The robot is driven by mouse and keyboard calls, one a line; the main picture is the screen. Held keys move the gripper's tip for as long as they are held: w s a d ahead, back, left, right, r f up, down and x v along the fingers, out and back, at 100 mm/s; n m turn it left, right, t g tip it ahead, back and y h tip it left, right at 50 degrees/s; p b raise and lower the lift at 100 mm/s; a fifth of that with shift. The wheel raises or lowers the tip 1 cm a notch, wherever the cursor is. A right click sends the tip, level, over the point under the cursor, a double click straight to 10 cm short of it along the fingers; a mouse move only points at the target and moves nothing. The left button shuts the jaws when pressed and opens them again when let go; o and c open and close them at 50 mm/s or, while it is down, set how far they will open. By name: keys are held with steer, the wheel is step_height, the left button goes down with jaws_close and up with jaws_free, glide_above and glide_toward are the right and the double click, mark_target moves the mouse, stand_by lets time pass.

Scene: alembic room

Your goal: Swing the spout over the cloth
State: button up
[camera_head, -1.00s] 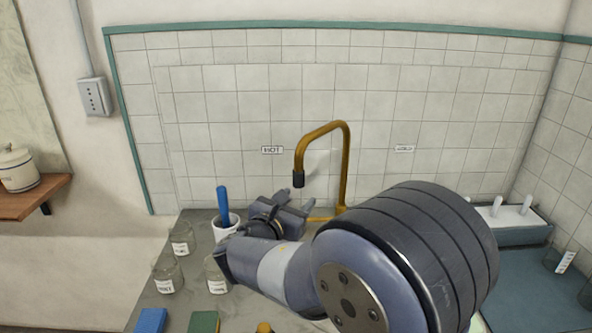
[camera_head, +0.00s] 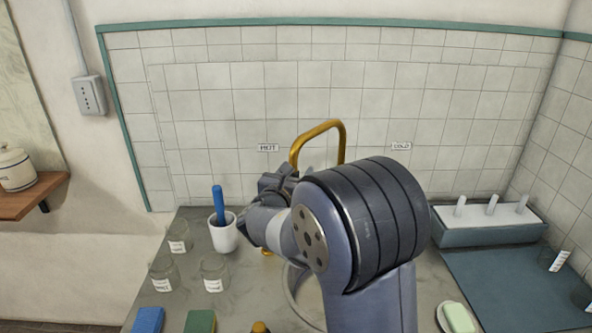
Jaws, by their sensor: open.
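The brass spout (camera_head: 318,132) arches up in front of the tiled wall, between the HOT and COLD labels. Its lower end and most of its upright are hidden behind my arm. My gripper (camera_head: 281,177) is open, in front of the left, downward side of the spout. Its fingers are small and partly hidden, so I cannot tell whether they touch the spout. A flat blue-grey cloth or mat (camera_head: 508,292) lies on the counter at the right. I cannot be sure that it is the cloth.
A white cup with a blue handle (camera_head: 223,236) stands just left of my gripper. Labelled glass jars (camera_head: 214,274) stand at the left. A rack with white pegs (camera_head: 488,228) is at the right. A soap dish (camera_head: 457,318) and blue and green blocks (camera_head: 200,321) are in front.

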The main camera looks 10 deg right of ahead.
steer(key=shift+c, duration=0.4)
jaws_close()
